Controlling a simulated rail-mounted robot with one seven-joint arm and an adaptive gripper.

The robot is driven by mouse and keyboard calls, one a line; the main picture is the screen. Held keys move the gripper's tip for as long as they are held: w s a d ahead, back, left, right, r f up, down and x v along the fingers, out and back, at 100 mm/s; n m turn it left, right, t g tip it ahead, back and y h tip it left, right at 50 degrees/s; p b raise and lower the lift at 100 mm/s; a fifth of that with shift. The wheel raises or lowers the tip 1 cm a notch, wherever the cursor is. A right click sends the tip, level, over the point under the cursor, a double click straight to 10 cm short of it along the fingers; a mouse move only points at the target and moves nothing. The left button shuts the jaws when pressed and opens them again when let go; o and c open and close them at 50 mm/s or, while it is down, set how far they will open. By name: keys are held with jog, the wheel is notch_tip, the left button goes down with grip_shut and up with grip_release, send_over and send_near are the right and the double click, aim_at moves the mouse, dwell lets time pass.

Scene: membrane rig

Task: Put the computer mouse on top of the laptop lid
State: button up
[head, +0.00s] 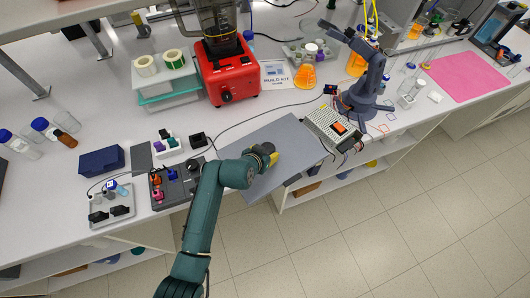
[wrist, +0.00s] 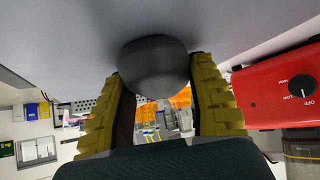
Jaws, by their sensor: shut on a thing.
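The laptop lid (head: 297,143) is a flat grey panel at the front edge of the bench in the head view. It fills the top of the wrist view as a grey surface (wrist: 60,45). My gripper (head: 272,157) is over the lid, its yellow fingers closed on the sides of a dark, rounded computer mouse (wrist: 155,68). The mouse is right against or very close to the lid; I cannot tell whether it touches. In the head view my gripper mostly hides the mouse.
A red blender (head: 228,80) stands behind the lid. A grey box with an orange screen (head: 334,127) and a small blue-grey robot arm (head: 368,85) are to the right. A dark tray with coloured knobs (head: 175,183) is to the left. Bare lid surrounds my gripper.

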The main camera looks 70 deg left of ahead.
jog(key=shift+f, duration=0.15)
jog(key=o, duration=1.1)
jog(key=shift+r, duration=0.2)
jog(key=shift+s+d+r, duration=0.15)
jog(key=shift+r, duration=0.1)
jog(key=p+v, duration=0.1)
jog(key=v, duration=1)
jog(key=shift+p, duration=0.4)
jog(key=shift+d+r, duration=0.1)
jog(key=shift+d, duration=0.05)
